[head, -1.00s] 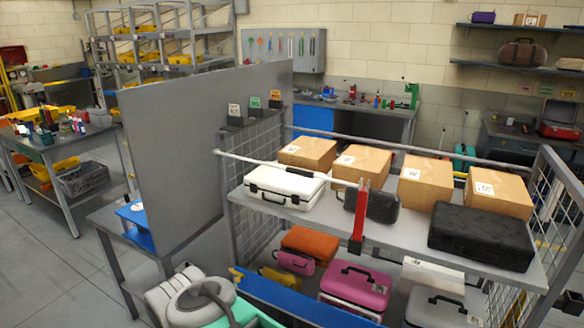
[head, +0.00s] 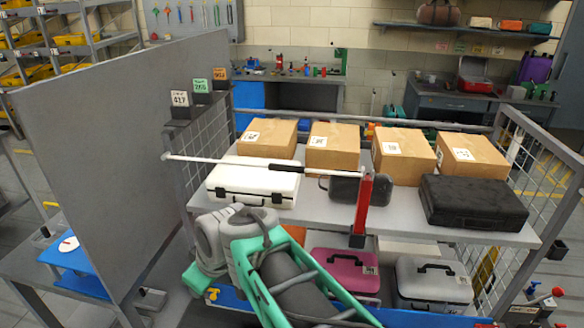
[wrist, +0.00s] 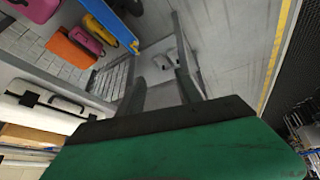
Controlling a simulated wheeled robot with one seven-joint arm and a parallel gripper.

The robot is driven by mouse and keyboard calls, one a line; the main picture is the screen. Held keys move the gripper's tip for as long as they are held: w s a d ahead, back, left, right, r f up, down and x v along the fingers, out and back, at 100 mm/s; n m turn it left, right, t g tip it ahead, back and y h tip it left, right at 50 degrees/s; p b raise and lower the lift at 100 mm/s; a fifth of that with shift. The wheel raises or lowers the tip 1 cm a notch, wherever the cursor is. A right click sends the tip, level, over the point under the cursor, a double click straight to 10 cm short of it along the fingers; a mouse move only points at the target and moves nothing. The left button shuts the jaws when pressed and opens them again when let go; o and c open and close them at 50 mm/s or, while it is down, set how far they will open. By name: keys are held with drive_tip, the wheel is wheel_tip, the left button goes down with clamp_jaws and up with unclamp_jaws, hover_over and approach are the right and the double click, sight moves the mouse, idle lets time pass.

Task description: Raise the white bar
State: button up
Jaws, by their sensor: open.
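The white bar (head: 220,163) is a long thin rod with a black sleeve near its middle. In the head view it runs nearly level across the front of the rack's upper shelf (head: 320,225), from the left post to the red post (head: 363,205). My gripper (wrist: 160,78) shows in the wrist view with its two dark fingers apart and nothing between them. My arm is in front of the rack in the head view, below the bar, but the fingers cannot be made out there. I cannot pick out the bar in the wrist view.
Behind the bar, the shelf holds a white case (head: 250,187), black cases (head: 470,203) and several cardboard boxes (head: 333,145). A pink case (head: 340,270) and a grey case (head: 432,285) lie below. A grey panel (head: 120,150) stands left of the rack.

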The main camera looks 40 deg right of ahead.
drive_tip(key=w+d+r+n+t+b, duration=0.2)
drive_tip(key=w+d+n+t, duration=0.4)
drive_tip(key=d, duration=0.5)
drive_tip(key=n+t+h+b, duration=0.2)
drive_tip(key=n+t+h, duration=0.1)
drive_tip(key=n+t, duration=0.2)
approach(290, 170)
drive_tip(key=w, duration=0.4)
drive_tip(key=shift+w+d+f+p, duration=0.15)
drive_tip(key=shift+d+p, duration=0.15)
drive_tip(key=shift+d, duration=0.1)
drive_tip(key=w, duration=0.2)
drive_tip(key=w+p, duration=0.1)
drive_tip(key=w, duration=0.1)
drive_tip(key=w+f+p, duration=0.1)
drive_tip(key=w, duration=0.2)
drive_tip(key=shift+d, duration=0.35)
clamp_jaws()
drive_tip(key=shift+s, duration=0.1)
